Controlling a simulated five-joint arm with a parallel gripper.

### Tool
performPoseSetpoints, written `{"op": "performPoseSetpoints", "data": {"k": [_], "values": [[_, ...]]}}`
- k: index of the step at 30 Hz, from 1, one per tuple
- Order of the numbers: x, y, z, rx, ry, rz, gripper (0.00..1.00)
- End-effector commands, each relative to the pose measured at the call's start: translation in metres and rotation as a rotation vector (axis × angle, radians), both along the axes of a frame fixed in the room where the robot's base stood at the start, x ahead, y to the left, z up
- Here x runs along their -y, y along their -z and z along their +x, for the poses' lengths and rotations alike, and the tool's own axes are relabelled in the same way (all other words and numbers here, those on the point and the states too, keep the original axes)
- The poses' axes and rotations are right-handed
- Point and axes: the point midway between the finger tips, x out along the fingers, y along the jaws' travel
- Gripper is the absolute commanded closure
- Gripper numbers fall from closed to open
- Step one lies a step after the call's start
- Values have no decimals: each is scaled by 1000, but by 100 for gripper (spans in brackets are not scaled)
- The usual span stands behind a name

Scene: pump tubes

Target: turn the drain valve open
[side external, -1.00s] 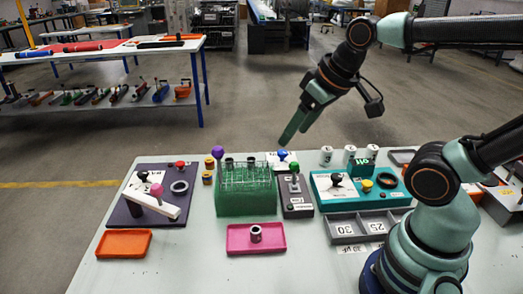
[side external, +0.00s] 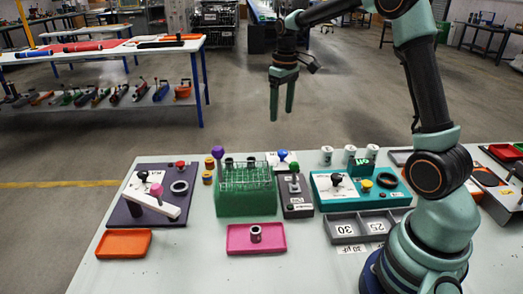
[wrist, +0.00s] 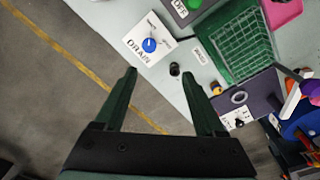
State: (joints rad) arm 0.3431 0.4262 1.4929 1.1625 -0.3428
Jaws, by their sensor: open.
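The drain valve is a blue knob (wrist: 149,45) on a white plate marked DRAIN (wrist: 138,42) in the wrist view. In the side view the blue knob (side external: 282,155) sits at the far edge of the table, behind the grey switch box, and its plate is partly hidden. My gripper (side external: 282,117) hangs high, pointing down, beyond the far edge and well above the table. Its two green fingers are apart and empty. In the wrist view my gripper (wrist: 159,73) has the knob ahead of its fingertips, between them and slightly left.
A green tube rack (side external: 245,200) and a grey switch box with a green-topped lever (side external: 297,203) stand close to the drain plate. A purple ball-topped post (side external: 217,153) rises left of it.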

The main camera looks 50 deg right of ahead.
Motion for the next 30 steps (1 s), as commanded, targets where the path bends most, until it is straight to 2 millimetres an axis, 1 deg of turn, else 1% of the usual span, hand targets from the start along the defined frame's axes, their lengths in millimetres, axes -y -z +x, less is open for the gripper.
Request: {"op": "performPoseSetpoints", "data": {"k": [1, 3, 7, 11, 14, 24, 27, 30], "values": [[10, 11, 3, -21, 3, 7, 28], [18, 20, 7, -37, 2, 13, 28], [27, 30, 10, -55, 0, 19, 28], [29, 38, 10, -59, -1, 21, 28], [28, 49, 10, -60, -1, 22, 28], [28, 113, 9, -61, -1, 22, 28], [28, 128, 9, -60, -1, 22, 28], [28, 140, 10, -59, -1, 21, 28]]}}
